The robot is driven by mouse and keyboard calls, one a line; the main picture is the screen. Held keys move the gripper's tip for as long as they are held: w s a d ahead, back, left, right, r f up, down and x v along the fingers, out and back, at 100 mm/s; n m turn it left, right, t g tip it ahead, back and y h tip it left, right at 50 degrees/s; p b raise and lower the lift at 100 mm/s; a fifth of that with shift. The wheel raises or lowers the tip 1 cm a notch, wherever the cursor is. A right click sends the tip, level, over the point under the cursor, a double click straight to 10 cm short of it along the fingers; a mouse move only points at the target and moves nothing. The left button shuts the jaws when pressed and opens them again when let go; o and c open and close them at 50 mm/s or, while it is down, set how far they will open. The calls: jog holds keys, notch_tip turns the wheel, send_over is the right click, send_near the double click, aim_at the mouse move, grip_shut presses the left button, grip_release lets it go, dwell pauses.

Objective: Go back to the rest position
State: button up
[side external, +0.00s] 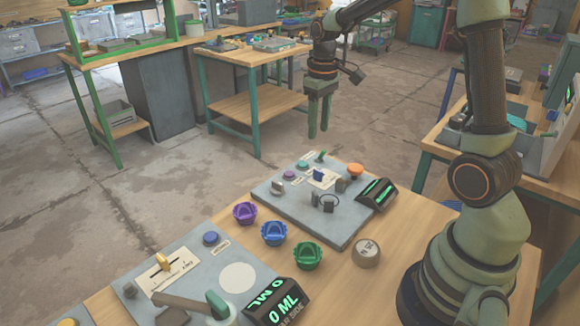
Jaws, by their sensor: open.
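My gripper (318,132) hangs from my arm with its two green fingers pointing down. The fingers are apart with nothing between them. It is up in the air, above and behind the far grey panel (342,233) in the picture, clear of everything on the table.
Purple (245,213), blue (274,233) and green (307,256) cup-like pieces stand between the panels, beside a round weight (367,253). The near panel (200,245) has a yellow slider (163,261), a lever (185,304) and a "0 ML" display (275,303). Other benches stand behind.

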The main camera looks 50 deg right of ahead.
jog(key=s+a+r+t, duration=0.5)
jog(key=s+a+r, duration=0.2)
jog(key=s+a, duration=0.4)
jog(key=shift+s+a+r, duration=0.15)
jog(key=shift+a+r, duration=0.25)
jog(key=shift+a, duration=0.4)
